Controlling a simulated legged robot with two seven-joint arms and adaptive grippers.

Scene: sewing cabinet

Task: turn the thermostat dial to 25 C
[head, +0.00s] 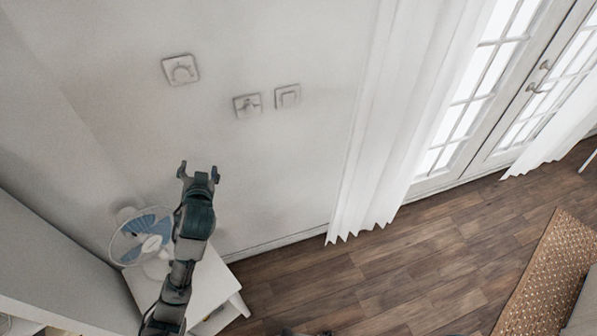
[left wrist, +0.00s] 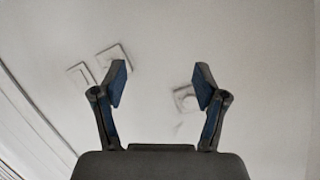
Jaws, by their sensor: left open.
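The thermostat (head: 180,69) is a square white plate on the wall with a rounded dial, in the upper left of the head view. No scale numbers can be read on it. My left gripper (head: 198,170) is below it in the head view, open and empty, with its fingers pointing toward the wall. In the left wrist view a lone plate (left wrist: 183,101), which looks like the thermostat, is partly hidden by the right-hand finger. The open fingers (left wrist: 162,72) are apart from it. My right gripper is not in view.
Two other wall plates, a socket-like one (head: 248,105) and a switch-like one (head: 287,96), are right of the thermostat. A fan (head: 141,237) stands on a white cabinet (head: 214,290) beside my left arm. A white curtain (head: 385,130) hangs to the right. The wall around the plates is clear.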

